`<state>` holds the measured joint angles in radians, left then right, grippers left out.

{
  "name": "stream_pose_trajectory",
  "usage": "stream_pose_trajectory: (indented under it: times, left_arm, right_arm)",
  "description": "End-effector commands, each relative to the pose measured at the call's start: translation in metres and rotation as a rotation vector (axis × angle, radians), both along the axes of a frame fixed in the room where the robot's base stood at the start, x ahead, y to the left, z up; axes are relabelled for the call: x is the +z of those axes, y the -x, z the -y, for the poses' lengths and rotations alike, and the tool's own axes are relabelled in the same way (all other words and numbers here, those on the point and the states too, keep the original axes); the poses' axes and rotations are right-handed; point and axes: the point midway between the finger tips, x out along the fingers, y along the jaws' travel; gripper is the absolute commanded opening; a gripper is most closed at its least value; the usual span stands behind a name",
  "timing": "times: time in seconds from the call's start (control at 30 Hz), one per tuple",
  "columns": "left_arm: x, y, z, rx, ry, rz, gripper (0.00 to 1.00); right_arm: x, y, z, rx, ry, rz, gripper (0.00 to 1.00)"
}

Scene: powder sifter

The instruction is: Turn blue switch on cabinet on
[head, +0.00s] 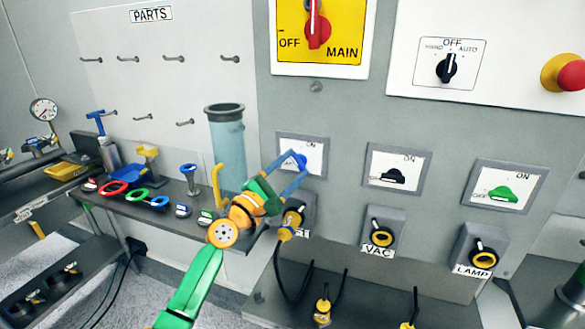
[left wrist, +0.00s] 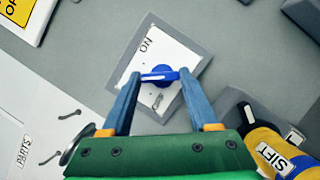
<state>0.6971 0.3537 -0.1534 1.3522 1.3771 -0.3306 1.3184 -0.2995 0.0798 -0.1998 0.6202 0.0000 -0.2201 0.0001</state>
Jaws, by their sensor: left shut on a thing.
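The blue switch (head: 300,160) sits on a white plate in a grey frame on the cabinet, left of the black and green switches. In the left wrist view the blue switch (left wrist: 162,76) has its handle lying crosswise between the fingertips, with ON printed above it and a partly hidden label below. My left gripper (head: 296,163) is at the plate, shut on the switch handle with a blue-grey finger at each end; the fingers also show in the left wrist view (left wrist: 158,78). My right gripper is not in view.
A black switch (head: 392,176) and a green switch (head: 502,194) are to the right. A yellow SIFT plug (left wrist: 276,152) is close beside my gripper. A clear cylinder (head: 227,145) stands behind my left arm. The red main switch (head: 317,28) is above.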

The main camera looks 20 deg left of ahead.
Motion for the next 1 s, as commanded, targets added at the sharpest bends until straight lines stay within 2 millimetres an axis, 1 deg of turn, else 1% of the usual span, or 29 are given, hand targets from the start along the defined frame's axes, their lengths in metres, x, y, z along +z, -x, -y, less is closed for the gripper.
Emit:
stream_pose_trajectory:
  times: [0.2, 0.5, 0.73, 1.0]
  left_arm:
    - [0.003, 0.000, -0.001, 0.001, -0.203, 0.006, 0.05]
    - [0.006, 0.000, -0.001, 0.000, -0.450, 0.016, 0.05]
    - [0.007, 0.000, -0.001, 0.001, -0.581, 0.019, 0.05]
    - [0.006, 0.000, 0.000, 0.001, -0.659, 0.024, 0.05]
  right_arm:
    - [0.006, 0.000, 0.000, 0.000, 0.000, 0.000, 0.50]
    - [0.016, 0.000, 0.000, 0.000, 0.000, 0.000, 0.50]
    - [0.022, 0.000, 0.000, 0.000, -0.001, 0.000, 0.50]
    - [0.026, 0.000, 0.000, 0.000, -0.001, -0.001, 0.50]
